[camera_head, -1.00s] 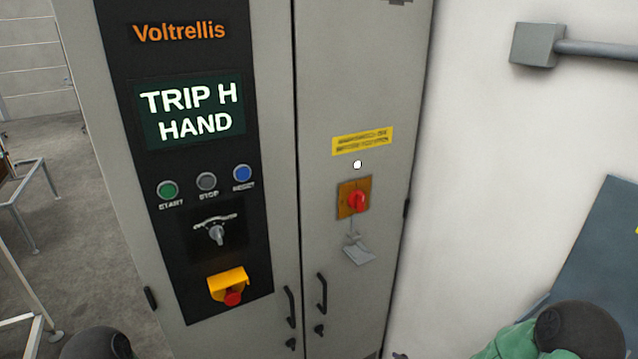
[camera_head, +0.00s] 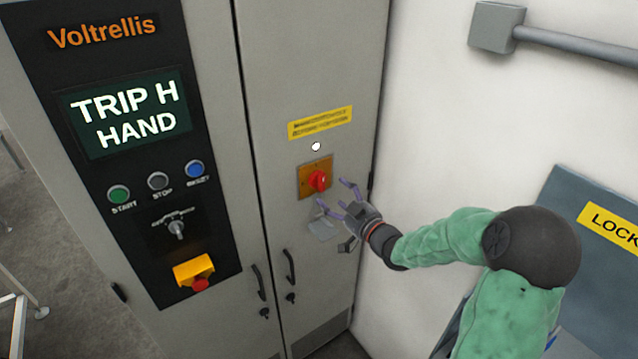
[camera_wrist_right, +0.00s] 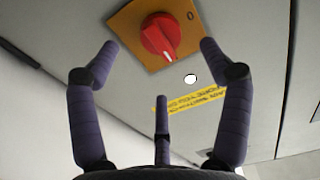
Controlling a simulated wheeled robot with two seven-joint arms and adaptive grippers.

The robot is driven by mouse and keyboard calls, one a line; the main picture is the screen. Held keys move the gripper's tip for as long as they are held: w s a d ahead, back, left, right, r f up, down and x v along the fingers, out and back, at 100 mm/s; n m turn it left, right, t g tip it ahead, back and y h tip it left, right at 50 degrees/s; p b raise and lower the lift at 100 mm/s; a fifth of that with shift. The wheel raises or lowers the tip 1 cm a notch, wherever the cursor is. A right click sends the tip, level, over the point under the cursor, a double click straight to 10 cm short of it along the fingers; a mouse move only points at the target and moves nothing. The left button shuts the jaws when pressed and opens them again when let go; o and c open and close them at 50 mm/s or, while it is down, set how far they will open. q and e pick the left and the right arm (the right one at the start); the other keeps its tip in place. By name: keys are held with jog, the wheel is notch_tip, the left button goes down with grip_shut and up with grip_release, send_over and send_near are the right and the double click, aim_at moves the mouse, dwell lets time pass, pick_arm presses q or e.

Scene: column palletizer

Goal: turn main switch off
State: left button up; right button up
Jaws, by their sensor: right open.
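The main switch is a red rotary knob (camera_head: 318,181) on a square orange plate (camera_head: 303,184) on the right cabinet door. In the right wrist view the knob (camera_wrist_right: 160,36) is large at the top centre, with a pale ridge line and a "0" mark on the plate's right side. My right gripper (camera_head: 336,194) is just right of and below the knob in the head view. Its purple fingers are spread open, and in the wrist view (camera_wrist_right: 154,62) they stand on both sides of the knob with nothing between them gripped. My left gripper is not in view.
A yellow warning label (camera_head: 320,123) is above the switch and a grey tag (camera_head: 323,229) hangs below it. The left door carries a display (camera_head: 125,112), buttons, a selector (camera_head: 177,229) and a red emergency button (camera_head: 200,284). A blue-grey board (camera_head: 570,200) is on the right wall.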

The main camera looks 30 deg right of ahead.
aim_at(323, 186)
jog(key=w, duration=0.7)
jog(key=shift+a, duration=0.25)
jog(key=c, duration=1.1)
